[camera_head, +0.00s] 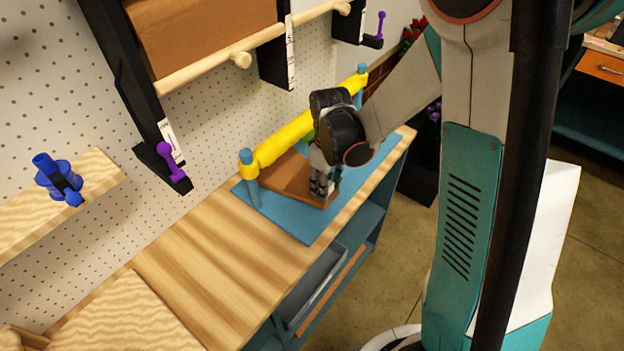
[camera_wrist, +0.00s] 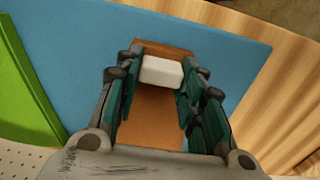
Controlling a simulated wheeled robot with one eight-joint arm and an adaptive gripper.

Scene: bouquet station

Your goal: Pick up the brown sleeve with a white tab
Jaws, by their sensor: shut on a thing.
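The brown sleeve (camera_head: 287,174) lies on a blue mat (camera_head: 310,228) on the wooden bench. In the wrist view the sleeve (camera_wrist: 152,122) runs between my fingers, with its white tab (camera_wrist: 161,71) near the fingertips. My gripper (camera_head: 321,190) points down at the sleeve's right end in the head view. In the wrist view my gripper (camera_wrist: 163,62) has a finger on each side of the tab and is shut on it. The tab is hidden behind the fingers in the head view. I cannot tell whether the sleeve is lifted off the mat.
A yellow roll (camera_head: 290,138) on blue posts stands behind the sleeve, close to my gripper. A green thing (camera_wrist: 25,95) shows at the wrist view's left. The bench's left part (camera_head: 205,275) is clear. A pegboard wall (camera_head: 50,110) with a wooden rail (camera_head: 215,62) runs behind.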

